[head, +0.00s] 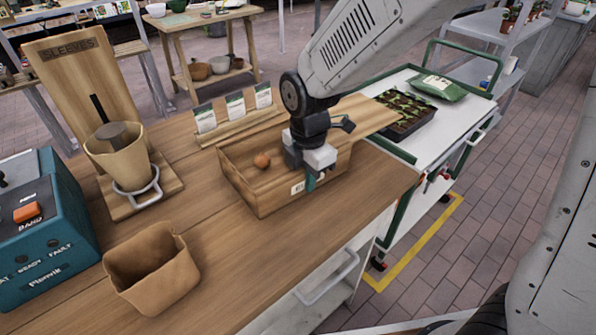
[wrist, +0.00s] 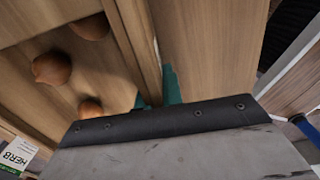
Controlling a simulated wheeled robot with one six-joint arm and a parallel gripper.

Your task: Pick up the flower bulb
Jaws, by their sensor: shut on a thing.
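Round brown flower bulbs lie loose in a shallow wooden box on the bench. One bulb (head: 262,161) shows in the head view; the wrist view shows a bulb (wrist: 52,68), another bulb (wrist: 90,26) and a third (wrist: 90,107) partly hidden by my gripper body. My gripper (head: 310,181) is at the front wall of the wooden box (head: 262,201), right of the bulb. In the wrist view its teal fingers (wrist: 156,95) straddle that wall, one inside and one outside, shut on it. No bulb shows between them.
Seed packets (head: 235,108) stand behind the box. A brown pot (head: 152,267), a sleeve stand (head: 133,184) and a teal banding machine (head: 45,230) are left of it. A cart (head: 450,123) with a seedling tray stands right. Bare bench lies in front.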

